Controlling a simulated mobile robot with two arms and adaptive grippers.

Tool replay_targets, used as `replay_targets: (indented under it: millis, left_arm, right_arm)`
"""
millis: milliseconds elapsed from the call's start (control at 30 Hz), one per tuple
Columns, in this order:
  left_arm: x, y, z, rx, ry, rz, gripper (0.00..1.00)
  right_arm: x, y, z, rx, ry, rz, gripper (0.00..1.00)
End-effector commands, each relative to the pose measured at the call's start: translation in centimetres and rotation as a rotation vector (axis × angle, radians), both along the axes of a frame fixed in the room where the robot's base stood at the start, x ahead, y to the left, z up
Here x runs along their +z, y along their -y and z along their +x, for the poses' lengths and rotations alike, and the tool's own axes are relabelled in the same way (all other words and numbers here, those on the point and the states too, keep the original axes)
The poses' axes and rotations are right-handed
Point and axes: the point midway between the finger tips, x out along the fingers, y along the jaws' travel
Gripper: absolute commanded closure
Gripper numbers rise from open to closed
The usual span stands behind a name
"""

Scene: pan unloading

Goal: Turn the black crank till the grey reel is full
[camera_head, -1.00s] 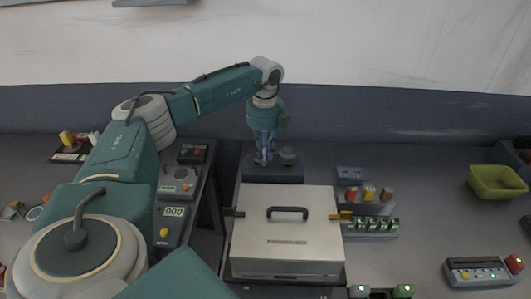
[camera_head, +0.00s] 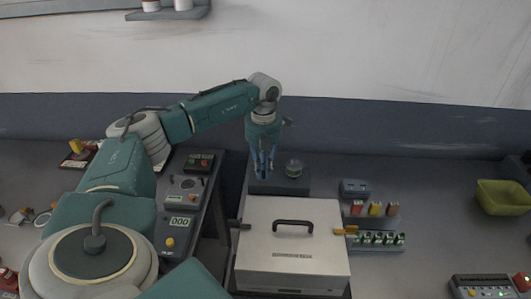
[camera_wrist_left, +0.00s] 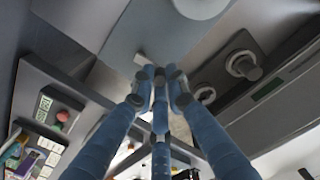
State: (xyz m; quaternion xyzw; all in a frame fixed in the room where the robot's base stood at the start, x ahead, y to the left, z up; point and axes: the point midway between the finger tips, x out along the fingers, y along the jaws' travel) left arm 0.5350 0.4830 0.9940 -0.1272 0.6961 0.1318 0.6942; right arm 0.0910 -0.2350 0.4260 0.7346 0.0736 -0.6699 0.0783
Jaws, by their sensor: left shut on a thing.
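My left gripper (camera_head: 263,176) points down at the left part of a dark block (camera_head: 292,185) at the back of the bench. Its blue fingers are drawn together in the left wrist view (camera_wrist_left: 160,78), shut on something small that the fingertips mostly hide. A small round greenish piece (camera_head: 293,168) stands on the block just right of the fingers. I cannot make out a black crank or a grey reel for certain. My right gripper is not in view.
A silver box (camera_head: 290,260) with a black handle stands in front of the block. A control panel (camera_head: 180,222) reading 000 is to its left. Small coloured parts in racks (camera_head: 375,222) are to its right.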

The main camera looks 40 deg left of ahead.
Motion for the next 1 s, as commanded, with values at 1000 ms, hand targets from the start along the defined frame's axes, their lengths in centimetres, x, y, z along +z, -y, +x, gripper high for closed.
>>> replay_targets:
  millis: [1000]
  left_arm:
    - [0.18, -0.43, -0.2, -0.139, 0.006, 0.001, 0.67]
  right_arm:
    - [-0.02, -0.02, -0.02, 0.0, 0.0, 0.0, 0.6]
